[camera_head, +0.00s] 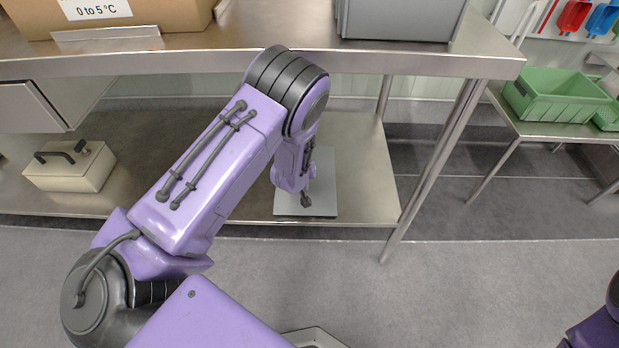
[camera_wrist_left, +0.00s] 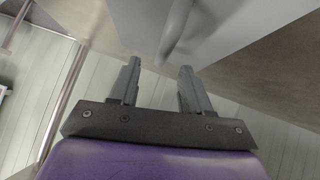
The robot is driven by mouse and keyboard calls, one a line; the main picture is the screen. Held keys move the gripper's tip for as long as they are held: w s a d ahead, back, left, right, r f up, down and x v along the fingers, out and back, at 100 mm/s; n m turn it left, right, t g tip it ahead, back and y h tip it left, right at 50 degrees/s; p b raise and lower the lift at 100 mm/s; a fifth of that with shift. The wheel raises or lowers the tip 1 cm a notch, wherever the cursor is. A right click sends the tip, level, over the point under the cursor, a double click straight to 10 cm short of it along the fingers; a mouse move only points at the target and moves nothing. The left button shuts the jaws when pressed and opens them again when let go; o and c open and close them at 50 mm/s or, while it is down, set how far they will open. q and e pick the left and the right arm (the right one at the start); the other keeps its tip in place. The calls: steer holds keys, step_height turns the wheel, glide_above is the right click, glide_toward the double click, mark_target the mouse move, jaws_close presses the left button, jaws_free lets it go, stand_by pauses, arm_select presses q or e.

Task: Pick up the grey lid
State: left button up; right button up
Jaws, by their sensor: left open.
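The grey lid (camera_head: 321,192) is a flat grey plate on the lower steel shelf, partly hidden behind my left forearm and wrist. In the left wrist view the grey lid (camera_wrist_left: 232,22) fills the top, with a blurred bar-like grey handle (camera_wrist_left: 177,30) standing on it. My left gripper (camera_head: 305,198) is over the lid in the head view, its fingers mostly hidden. In the left wrist view the left gripper (camera_wrist_left: 160,68) is open, with its fingertips just short of the handle and nothing between them. My right gripper is out of view.
The steel tabletop (camera_head: 400,62) overhangs the lower shelf (camera_head: 366,178), where my arm reaches in. A table leg (camera_head: 432,165) stands right of the lid. A cream box with a dark handle (camera_head: 72,166) sits left on the shelf. A green crate (camera_head: 556,97) is far right.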

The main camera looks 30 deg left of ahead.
arm_select(q)
steer(key=x, duration=0.1)
steer(key=b+x, duration=0.1)
steer(key=x, duration=0.1)
steer(key=b+x, duration=0.1)
steer(key=x, duration=0.1)
steer(key=shift+s+f, duration=0.2)
steer(key=shift+f, duration=0.35)
steer(key=shift+w+a+f, duration=0.1)
steer(key=shift+w+f, duration=0.1)
steer(key=shift+w, duration=0.05)
steer(key=shift+r, duration=0.1)
jaws_close()
step_height(320, 180, up, 3)
steer(key=shift+r+p, duration=0.1)
steer(key=shift+p, duration=0.6)
steer(key=s+f+p+v, duration=0.2)
steer(key=p+v, duration=0.2)
steer(key=v, duration=1.3)
steer(key=shift+p, duration=0.4)
